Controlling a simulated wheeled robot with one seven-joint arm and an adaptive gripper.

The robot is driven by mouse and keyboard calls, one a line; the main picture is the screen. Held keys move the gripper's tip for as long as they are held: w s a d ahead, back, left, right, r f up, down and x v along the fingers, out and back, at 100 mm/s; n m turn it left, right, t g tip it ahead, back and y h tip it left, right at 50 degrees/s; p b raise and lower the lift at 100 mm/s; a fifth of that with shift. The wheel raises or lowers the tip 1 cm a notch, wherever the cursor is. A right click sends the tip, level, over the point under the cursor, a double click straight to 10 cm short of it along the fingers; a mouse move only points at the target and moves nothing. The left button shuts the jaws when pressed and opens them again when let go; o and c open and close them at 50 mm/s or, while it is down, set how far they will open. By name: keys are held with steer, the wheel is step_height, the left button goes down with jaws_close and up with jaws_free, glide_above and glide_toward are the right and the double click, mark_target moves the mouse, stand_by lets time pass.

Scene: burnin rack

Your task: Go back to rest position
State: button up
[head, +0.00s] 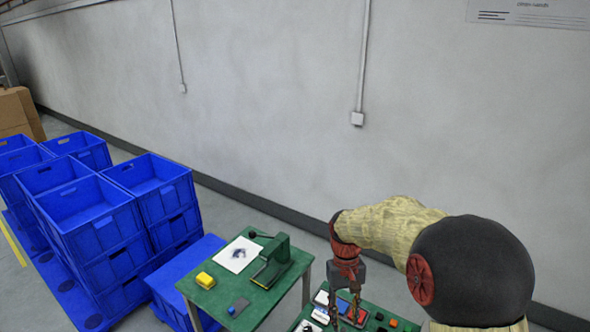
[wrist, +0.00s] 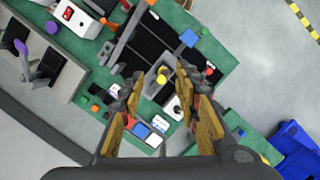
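My gripper (head: 344,305) hangs fingers down above the green bench (head: 377,308) at the lower right of the head view. In the wrist view my gripper (wrist: 159,78) has its two fingers well apart. No held object shows between them. A yellow item (wrist: 162,77) shows in the gap, on or near the bench below. I cannot tell its exact distance from the fingertips. The arm is bent, and its dark round joint fills the lower right of the head view.
A second green table (head: 232,296) holds a yellow block (head: 205,280), a white sheet (head: 238,254) and a green device (head: 272,262). Stacked blue crates (head: 95,225) stand at left. A grey wall (head: 270,100) runs behind. Grey floor shows between the crates and the wall.

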steer(key=s+d+t+b, duration=0.2)
steer(key=s+t+b, duration=0.2)
steer(key=s+b, duration=0.5)
steer(key=s+d+m+t+b, duration=0.1)
steer(key=s+d+t+b, duration=0.2)
steer(key=s+b, duration=0.6)
steer(key=s+t, duration=0.1)
steer(key=s, duration=0.3)
steer(key=shift+s+d+f+m, duration=0.25)
steer(key=shift+s+m, duration=0.05)
steer(key=shift+s, duration=0.05)
